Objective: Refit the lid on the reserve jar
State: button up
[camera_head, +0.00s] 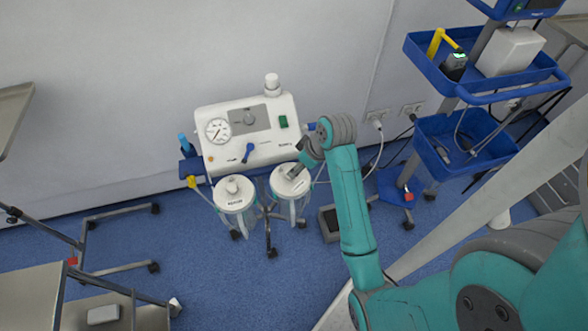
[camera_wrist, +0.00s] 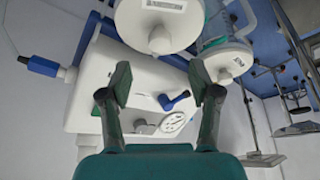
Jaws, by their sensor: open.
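Two clear jars with white round lids stand side by side in front of a white suction unit. The left jar's lid (camera_head: 234,190) sits on its jar (camera_head: 247,221). The right lid (camera_head: 288,186) is over the right jar (camera_head: 298,212), under my gripper (camera_head: 294,172). Both lids carry small labels that I cannot read surely, so I cannot tell which jar is the reserve. In the wrist view, my gripper (camera_wrist: 160,73) is open and empty, its fingers apart. The nearer lid (camera_wrist: 158,14) and its knob lie just beyond the fingertips; the other lid (camera_wrist: 228,62) is to the right.
The suction unit (camera_head: 250,150) has a gauge, knobs and a blue lever close behind the jars. A blue-shelved cart (camera_head: 440,75) stands at the right. Metal stands are at the left. Blue floor in front of the jars is clear.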

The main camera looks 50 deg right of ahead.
jog(key=shift+v, duration=1.9)
jog(key=s+a+f+m+t+h, duration=0.1)
jog(key=s+a+f+t, duration=0.1)
jog(key=s+a+f, duration=0.4)
jog(key=s+a+f+m+t+h, duration=0.1)
jog(key=s+a+f+t, duration=0.2)
jog(key=a, duration=0.6)
jog(key=s+a+r+t, duration=0.2)
jog(key=s+a+r, duration=0.1)
jog(key=s+r, duration=0.4)
jog(key=s+a+r+t+y, duration=0.1)
jog(key=s+a+r+t, duration=0.2)
jog(key=s+r, duration=0.3)
jog(key=s+a, duration=0.1)
jog(key=s, duration=0.4)
jog(key=shift+s+r+n, duration=0.2)
jog(key=shift+r+n, duration=0.1)
jog(key=shift+r, duration=0.1)
jog(key=shift+a, duration=0.1)
